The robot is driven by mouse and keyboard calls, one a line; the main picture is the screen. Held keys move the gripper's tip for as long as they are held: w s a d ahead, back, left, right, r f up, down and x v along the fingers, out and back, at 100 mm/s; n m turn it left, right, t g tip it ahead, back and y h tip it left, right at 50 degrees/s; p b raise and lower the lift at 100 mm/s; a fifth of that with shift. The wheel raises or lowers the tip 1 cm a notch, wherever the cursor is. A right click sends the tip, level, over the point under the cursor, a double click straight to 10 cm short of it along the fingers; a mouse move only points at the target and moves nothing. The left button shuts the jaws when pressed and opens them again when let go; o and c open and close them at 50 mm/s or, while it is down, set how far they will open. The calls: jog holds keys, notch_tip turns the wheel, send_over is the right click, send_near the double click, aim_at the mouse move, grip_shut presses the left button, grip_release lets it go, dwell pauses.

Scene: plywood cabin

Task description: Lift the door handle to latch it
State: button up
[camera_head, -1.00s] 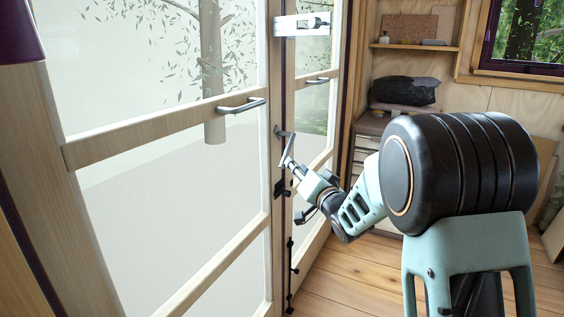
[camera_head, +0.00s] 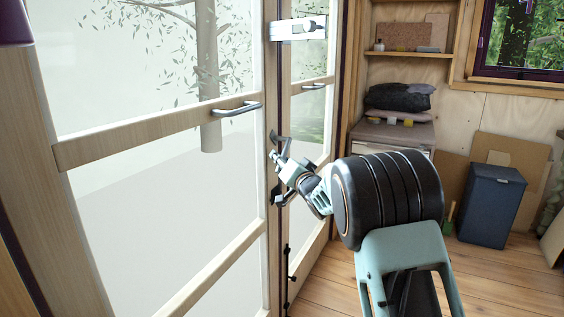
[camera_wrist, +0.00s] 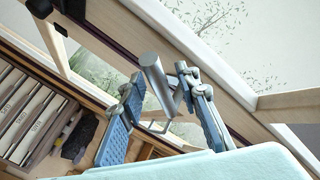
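The door handle (camera_head: 277,137) is a grey metal lever on the edge of the glazed wooden door (camera_head: 160,130), below a pale bar handle. In the wrist view the lever (camera_wrist: 157,82) shows as a thick grey cylinder, tilted in the picture, reaching between the fingers. My gripper (camera_head: 281,160) is right at the lever in the head view. In the wrist view my gripper (camera_wrist: 165,112) is open, with its two blue-padded fingers apart on either side of the lever. I cannot tell whether either finger touches it.
A bar handle (camera_head: 237,109) and a white bracket (camera_head: 298,28) are fixed on the doors. A drawer cabinet (camera_head: 390,136) with dark bags (camera_head: 400,97) stands behind. A dark blue bin (camera_head: 490,205) stands at the right. Wooden floor in front of it is clear.

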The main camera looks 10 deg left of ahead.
grip_shut()
